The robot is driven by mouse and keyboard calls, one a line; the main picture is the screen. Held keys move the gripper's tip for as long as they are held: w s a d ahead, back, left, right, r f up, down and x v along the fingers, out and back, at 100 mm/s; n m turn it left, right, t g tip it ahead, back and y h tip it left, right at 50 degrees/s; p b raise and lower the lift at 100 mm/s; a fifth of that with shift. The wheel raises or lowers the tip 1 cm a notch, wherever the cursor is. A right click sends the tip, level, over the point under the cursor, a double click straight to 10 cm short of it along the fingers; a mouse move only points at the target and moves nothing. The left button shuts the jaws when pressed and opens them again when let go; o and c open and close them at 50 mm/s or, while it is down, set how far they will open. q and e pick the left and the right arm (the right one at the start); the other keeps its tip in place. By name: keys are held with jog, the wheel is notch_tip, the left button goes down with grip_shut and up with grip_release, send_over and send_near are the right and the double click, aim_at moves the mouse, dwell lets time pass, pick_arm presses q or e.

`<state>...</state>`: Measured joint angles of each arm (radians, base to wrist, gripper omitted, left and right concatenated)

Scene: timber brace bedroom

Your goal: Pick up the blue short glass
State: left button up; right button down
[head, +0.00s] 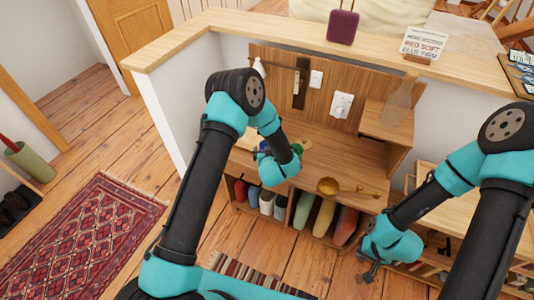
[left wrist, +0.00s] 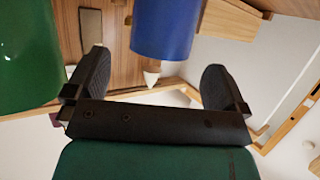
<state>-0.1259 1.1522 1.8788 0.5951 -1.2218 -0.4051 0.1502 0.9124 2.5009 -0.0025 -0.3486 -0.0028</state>
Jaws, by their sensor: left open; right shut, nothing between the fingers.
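The blue short glass (left wrist: 165,28) shows large in the left wrist view, cut off by the top edge. It lines up with the gap between the fingers of my left gripper (left wrist: 154,66), which is open and empty. I cannot tell whether the glass touches a finger. In the head view only a small bit of blue (head: 263,147) shows beside my left wrist, which hides most of the glass and the left fingers. My right gripper (head: 370,268) is shut and empty, low at the right, away from the glass.
A green object (left wrist: 28,55) stands close to the glass; it also shows in the head view (head: 297,148). A golden ladle-like item (head: 330,186) lies on the wooden bench top (head: 335,160) to the right. A bottle (head: 396,102) stands on a raised shelf.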

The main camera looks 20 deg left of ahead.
pick_arm(q)
jog(key=shift+x, duration=2.6)
jog(key=shift+r, duration=0.15)
jog(key=shift+c, duration=0.3)
jog(key=c, duration=1.3)
